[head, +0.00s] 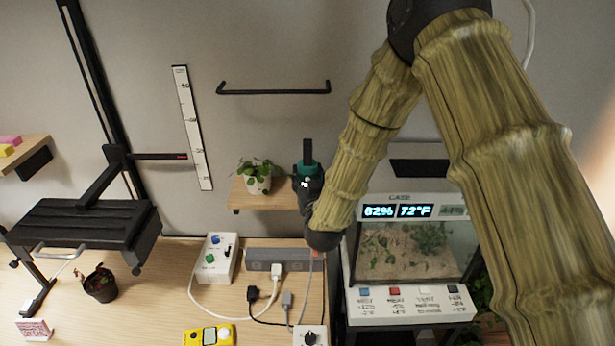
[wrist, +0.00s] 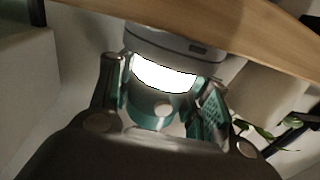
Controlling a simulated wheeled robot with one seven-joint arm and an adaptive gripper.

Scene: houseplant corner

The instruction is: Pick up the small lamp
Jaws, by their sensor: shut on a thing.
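The small lamp shows in the wrist view as a teal body (wrist: 150,106) with a bright white lit band and a grey round end. My gripper (wrist: 160,100) has its two fingers on either side of the teal body and is shut on it. The grey end lies close to the wooden shelf edge (wrist: 240,25); I cannot tell whether they touch. In the head view my gripper (head: 307,178) is at the right end of the small wall shelf (head: 240,200). A bit of teal shows there, but the lamp is mostly hidden by my gripper.
A potted plant (head: 257,180) stands on the shelf left of my gripper. A terrarium (head: 405,255) with a lit display is at the right. Below are a power strip (head: 275,258), a switch box (head: 216,258) and cables. A black wall bar (head: 273,91) is above.

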